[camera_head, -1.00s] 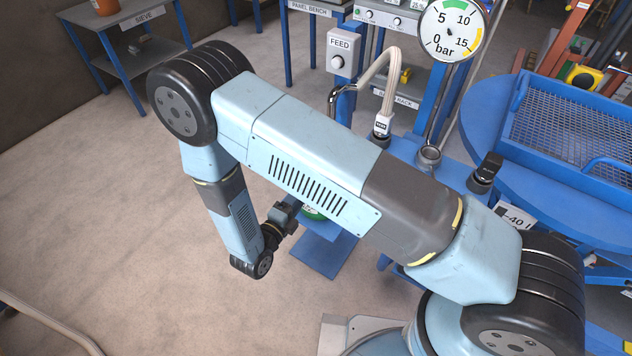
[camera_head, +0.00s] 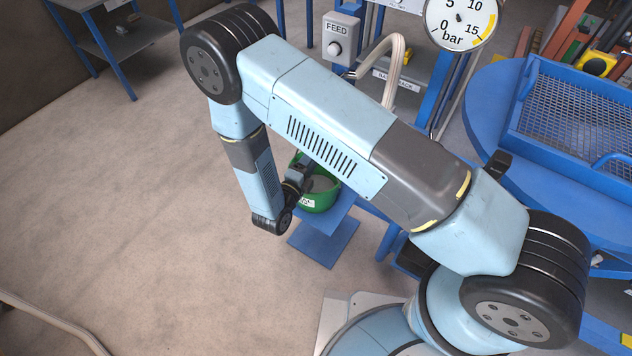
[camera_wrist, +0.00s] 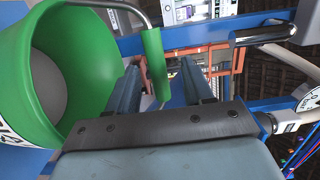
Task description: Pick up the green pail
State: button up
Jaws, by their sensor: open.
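The green pail (camera_head: 321,198) stands on a small blue stand below my forearm in the head view, partly hidden by my arm. In the wrist view the pail (camera_wrist: 62,125) fills the left side, its open mouth showing a grey inside. Its wire handle is raised, with a green grip (camera_wrist: 154,62) on it. My gripper (camera_wrist: 160,70) is open, one finger on each side of the green grip, with gaps visible on both sides. In the head view my gripper (camera_head: 300,174) is at the pail's rim, mostly hidden by my wrist.
A FEED box (camera_head: 340,37) and a pale bent hose (camera_head: 385,62) stand behind the pail. A round blue table with a mesh tray (camera_head: 575,115) is at the right.

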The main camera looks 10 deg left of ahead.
jog(key=x, duration=0.5)
jog(key=shift+w+d+f, duration=0.15)
jog(key=shift+d+f, duration=0.05)
jog(key=shift+c, duration=0.3)
grip_shut()
jog(key=shift+f, duration=0.1)
dwell(0.9)
